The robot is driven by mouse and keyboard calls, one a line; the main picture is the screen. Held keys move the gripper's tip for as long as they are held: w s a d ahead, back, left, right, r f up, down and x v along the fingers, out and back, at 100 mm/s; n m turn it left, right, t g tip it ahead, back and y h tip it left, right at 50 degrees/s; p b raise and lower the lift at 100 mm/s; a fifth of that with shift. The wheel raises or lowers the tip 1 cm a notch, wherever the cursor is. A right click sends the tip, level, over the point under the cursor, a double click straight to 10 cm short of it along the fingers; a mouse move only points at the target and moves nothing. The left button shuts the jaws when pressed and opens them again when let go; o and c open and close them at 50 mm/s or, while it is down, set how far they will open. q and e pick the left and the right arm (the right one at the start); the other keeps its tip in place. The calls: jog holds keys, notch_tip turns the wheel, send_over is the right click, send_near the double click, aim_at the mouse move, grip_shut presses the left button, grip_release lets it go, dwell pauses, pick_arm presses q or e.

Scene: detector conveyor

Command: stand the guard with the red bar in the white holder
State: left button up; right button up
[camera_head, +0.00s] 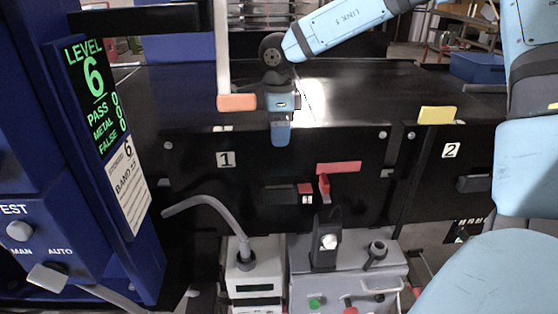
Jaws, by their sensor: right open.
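A red bar (338,168) shows in front of the black front panel, right of the label 1, with a smaller red piece (323,186) under its left end. I cannot make out the rest of its guard. An orange bar (237,102) lies at the foot of a white upright post (222,50). I cannot tell which part is the white holder. My right gripper (281,137) points down just right of the orange bar, above and left of the red bar. It is open, and I see nothing held in it. My left gripper is out of view.
A yellow bar (437,115) sits at the panel's top edge by label 2. A blue control cabinet (90,180) stands at left. A grey box (350,290) with buttons and a white unit (254,275) with a curved grey pipe stand below the panel.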

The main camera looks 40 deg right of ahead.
jog(key=shift+f+b, duration=0.15)
jog(key=shift+b, duration=0.25)
dwell(0.4)
grip_shut()
